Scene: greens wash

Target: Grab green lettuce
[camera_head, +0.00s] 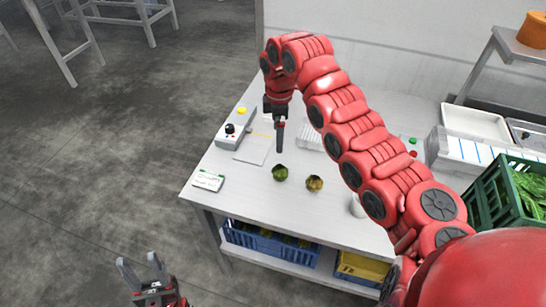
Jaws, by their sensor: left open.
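A small green lettuce (280,174) lies on the white table (243,200). A yellowish-brown lettuce (314,184) lies a little to its right, apart from it. My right gripper (280,138) points down over the table, just behind the green lettuce in the picture. I see it edge-on, so its opening does not show, and I cannot tell its height above the table. My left gripper (142,266) is open and empty at the bottom left, away from the table and low in the picture.
A grey device with a black knob (231,135) and a small white-green box (208,180) stand on the table's left side. A green crate of greens (505,190) stands at the right. Blue (265,243) and yellow (362,268) crates sit on the lower shelf. My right arm hides part of the table.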

